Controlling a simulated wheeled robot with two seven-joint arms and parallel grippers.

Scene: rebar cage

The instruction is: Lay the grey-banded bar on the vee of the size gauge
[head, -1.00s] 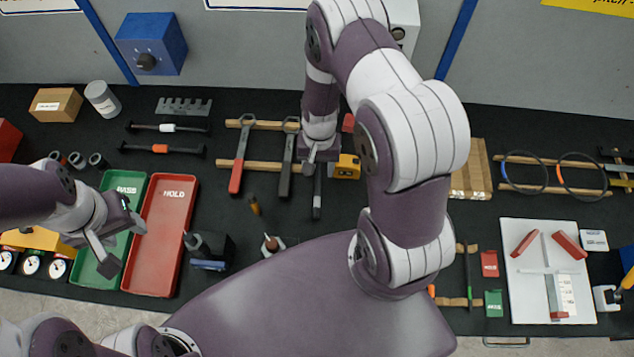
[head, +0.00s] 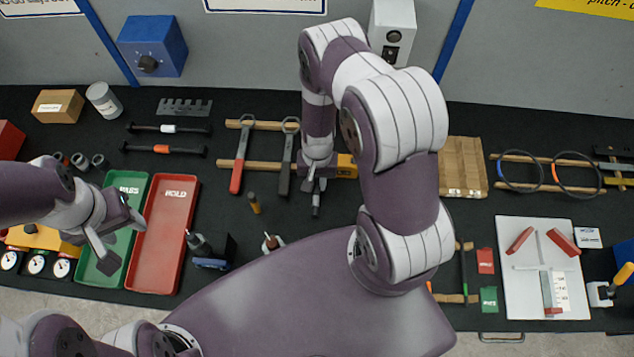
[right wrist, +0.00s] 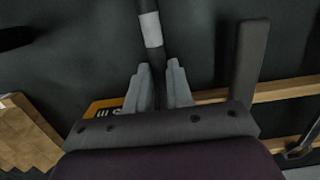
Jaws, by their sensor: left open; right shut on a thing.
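The grey-banded bar (right wrist: 151,30) is dark with a light grey band. My right gripper (right wrist: 161,84) is shut on it in the right wrist view, and the band lies beyond the fingertips. In the head view the bar (head: 316,205) hangs below my right gripper (head: 314,184) at the middle of the table; its upper part is hidden. A white plate (head: 512,290) with two slanted red blocks and a marked scale lies at the right; it appears to be the size gauge, but I cannot be sure. My left gripper (head: 118,245) is open and empty over the green tray (head: 90,276).
Beside the green tray is a red tray (head: 165,235). Wrenches (head: 240,155) lie on wooden strips left of the bar. A cardboard box (head: 463,165), ring gauges (head: 519,172) and small red and green cards (head: 487,262) lie towards the right. Orange- and white-banded bars (head: 161,149) lie at the left.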

